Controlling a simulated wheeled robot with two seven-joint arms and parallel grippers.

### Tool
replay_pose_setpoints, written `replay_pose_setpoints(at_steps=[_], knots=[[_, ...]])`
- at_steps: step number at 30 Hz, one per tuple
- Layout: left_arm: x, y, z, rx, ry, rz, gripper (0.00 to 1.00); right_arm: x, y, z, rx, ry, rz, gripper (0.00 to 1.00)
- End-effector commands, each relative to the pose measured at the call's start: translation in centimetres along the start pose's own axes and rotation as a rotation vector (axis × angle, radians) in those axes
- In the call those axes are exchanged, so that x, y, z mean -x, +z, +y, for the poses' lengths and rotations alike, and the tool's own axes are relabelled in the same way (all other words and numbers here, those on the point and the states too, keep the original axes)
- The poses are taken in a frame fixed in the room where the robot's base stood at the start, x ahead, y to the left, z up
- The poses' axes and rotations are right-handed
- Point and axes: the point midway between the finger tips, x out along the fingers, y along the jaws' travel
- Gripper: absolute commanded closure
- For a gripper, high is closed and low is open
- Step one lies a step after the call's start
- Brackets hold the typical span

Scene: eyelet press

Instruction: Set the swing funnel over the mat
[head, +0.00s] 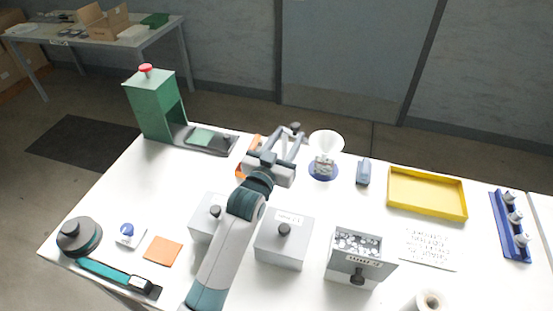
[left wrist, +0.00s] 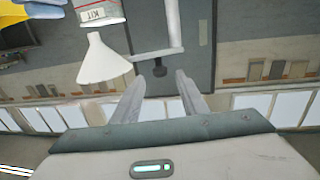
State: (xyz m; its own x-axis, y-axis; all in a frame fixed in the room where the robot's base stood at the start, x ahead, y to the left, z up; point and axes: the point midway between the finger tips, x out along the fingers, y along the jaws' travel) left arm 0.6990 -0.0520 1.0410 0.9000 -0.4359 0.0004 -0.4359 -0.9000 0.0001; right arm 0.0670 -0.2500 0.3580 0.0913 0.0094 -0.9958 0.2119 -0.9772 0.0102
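The swing funnel (head: 326,141) is a white cone in the head view. In that view it overlaps a small pale item on a round blue mat (head: 323,175). How exactly it lines up with the mat I cannot tell. In the left wrist view the funnel (left wrist: 103,62) joins a grey arm and post (left wrist: 174,22), with a dark knob (left wrist: 160,69) on the arm. My left gripper (head: 288,143) is beside the funnel, to its left. Its fingers (left wrist: 160,98) are apart, with the knob beyond and between their tips. My right gripper is not in view.
A green press (head: 152,103) with a red knob stands at the back left. A yellow tray (head: 427,210) and blue rack (head: 511,225) are on the right. Grey boxes (head: 284,250) stand in front. A small blue block (head: 363,172) lies right of the mat.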

Motion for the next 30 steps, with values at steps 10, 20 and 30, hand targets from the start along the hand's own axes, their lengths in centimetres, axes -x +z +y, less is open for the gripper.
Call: replay_pose_setpoints(at_steps=[10,20,30], knots=[[5.6,0.2,0.1,0.000,0.001,0.001,0.60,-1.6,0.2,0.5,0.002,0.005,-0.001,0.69],[7.5,-0.1,0.1,0.000,0.001,0.001,0.60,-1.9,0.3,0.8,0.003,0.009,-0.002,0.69],[7.5,0.0,0.0,-0.008,0.001,0.001,0.86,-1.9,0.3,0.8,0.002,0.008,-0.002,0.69]])
